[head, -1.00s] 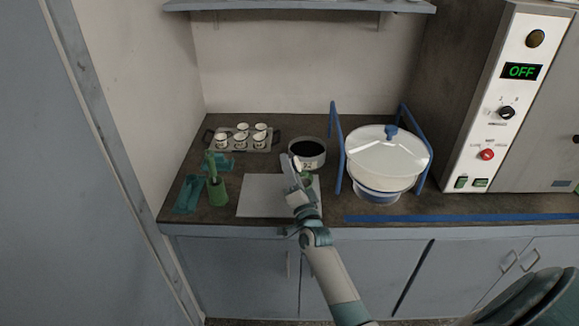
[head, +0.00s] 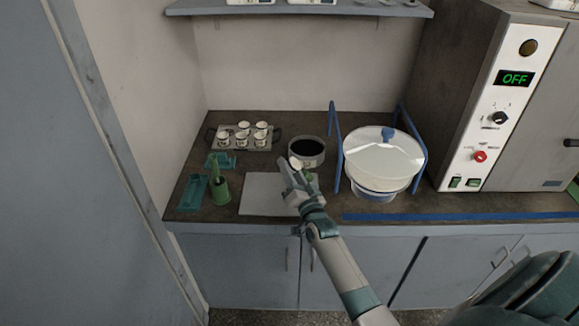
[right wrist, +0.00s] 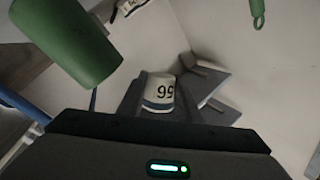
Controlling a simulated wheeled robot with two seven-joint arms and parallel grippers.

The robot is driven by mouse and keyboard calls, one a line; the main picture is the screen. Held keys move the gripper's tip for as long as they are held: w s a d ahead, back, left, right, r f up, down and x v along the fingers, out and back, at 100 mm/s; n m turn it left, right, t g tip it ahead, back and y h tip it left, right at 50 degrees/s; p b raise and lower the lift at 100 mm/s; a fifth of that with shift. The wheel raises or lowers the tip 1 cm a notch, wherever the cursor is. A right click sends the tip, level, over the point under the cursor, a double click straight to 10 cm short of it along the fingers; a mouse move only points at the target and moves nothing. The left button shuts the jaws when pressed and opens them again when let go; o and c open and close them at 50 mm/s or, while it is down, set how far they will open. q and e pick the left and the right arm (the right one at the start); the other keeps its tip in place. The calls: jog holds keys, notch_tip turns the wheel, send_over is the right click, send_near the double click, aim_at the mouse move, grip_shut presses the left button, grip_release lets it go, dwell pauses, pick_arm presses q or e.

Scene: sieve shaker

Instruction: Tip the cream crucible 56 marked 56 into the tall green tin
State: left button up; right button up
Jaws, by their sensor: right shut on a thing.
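My right gripper (head: 291,168) is shut on the cream crucible 56 (right wrist: 159,91), above the back of the pale grey mat. In the right wrist view the crucible has a dark blue band and its number appears upside down. In the head view only its pale top (head: 295,162) shows between the fingers. The tall green tin (head: 310,178) is just right of the gripper in the head view, mostly hidden behind it. In the right wrist view the green tin (right wrist: 68,42) is large at upper left, apart from the crucible. My left gripper is out of view.
A rack (head: 231,146) with several cups stands at back left. A dark-filled pot (head: 307,152) is close behind the gripper. A lidded white bowl (head: 383,160) between blue rails is at right. The mat (head: 262,196) is bare at left.

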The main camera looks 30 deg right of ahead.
jog(key=n+p, duration=0.2)
jog(key=p, duration=0.1)
jog(key=shift+d+r+g, duration=0.1)
jog(key=shift+r+g, duration=0.25)
jog(key=shift+g, duration=0.05)
jog(key=n+p, duration=0.1)
jog(key=p, duration=0.1)
jog(key=shift+s+d+n+g+y+p, duration=0.1)
jog(key=shift+n+g+y+p, duration=0.2)
jog(key=shift+y+p, duration=0.1)
jog(key=shift+f+n+p, duration=0.1)
jog(key=shift+n+p, duration=0.2)
jog(key=shift+p, duration=0.05)
jog(key=shift+f, duration=0.15)
